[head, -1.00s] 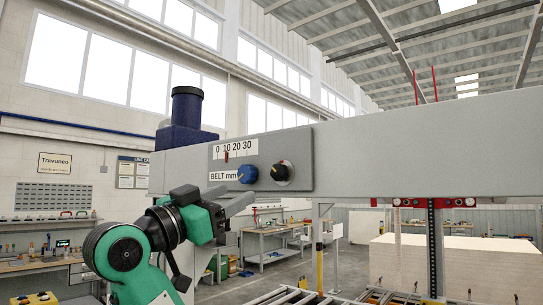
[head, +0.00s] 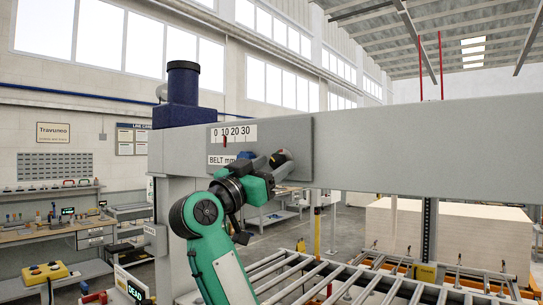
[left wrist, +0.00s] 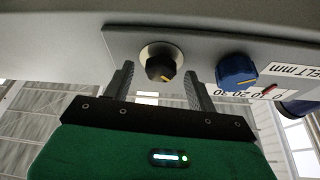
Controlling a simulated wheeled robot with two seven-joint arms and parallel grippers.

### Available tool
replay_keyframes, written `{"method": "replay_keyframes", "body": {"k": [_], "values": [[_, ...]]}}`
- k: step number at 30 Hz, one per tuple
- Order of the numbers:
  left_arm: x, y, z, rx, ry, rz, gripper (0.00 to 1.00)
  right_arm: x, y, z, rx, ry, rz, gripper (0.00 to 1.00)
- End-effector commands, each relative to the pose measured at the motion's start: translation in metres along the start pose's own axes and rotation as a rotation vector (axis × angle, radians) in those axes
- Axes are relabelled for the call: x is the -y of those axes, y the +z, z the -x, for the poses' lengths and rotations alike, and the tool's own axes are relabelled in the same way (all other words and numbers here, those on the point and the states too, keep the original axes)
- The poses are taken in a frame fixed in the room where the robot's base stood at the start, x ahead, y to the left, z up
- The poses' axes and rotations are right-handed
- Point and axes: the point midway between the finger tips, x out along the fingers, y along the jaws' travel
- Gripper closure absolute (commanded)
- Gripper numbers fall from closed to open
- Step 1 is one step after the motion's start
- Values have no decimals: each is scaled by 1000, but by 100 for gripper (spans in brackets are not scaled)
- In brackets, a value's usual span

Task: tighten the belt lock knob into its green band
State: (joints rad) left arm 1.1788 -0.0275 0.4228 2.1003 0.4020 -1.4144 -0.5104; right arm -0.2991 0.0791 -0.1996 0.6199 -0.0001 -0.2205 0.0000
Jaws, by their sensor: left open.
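The black belt lock knob (left wrist: 160,67) with a yellow mark sits in a pale round plate on the grey panel. In the left wrist view my left gripper (left wrist: 160,72) is open, with one finger on each side of this knob. Gaps show beside it; how deep the fingers reach I cannot tell. In the head view my left gripper (head: 276,164) is at the panel and mostly covers both knobs. I cannot make out a green band. My right gripper is not in view.
The blue belt knob (left wrist: 237,72) is close beside one finger. A BELT mm scale (head: 233,134) has a red pointer near 10. The long grey beam (head: 420,140) runs right, above a roller conveyor (head: 340,285). A workbench (head: 55,232) stands at left.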

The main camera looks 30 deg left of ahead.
Motion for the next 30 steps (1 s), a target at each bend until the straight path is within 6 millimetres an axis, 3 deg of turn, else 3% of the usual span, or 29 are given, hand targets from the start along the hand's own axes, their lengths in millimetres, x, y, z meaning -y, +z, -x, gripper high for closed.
{"method": "replay_keyframes", "body": {"k": [11, 18, 19, 30], "values": [[0, 1, -7, 0, 0, 1, 43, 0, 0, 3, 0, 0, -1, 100], [0, 0, -7, 0, 0, 1, 86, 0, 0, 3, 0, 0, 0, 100], [0, 0, -7, 0, 0, 1, 87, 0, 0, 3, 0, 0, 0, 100], [2, 4, -5, 0, 27, -80, 87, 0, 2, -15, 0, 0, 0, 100]]}}
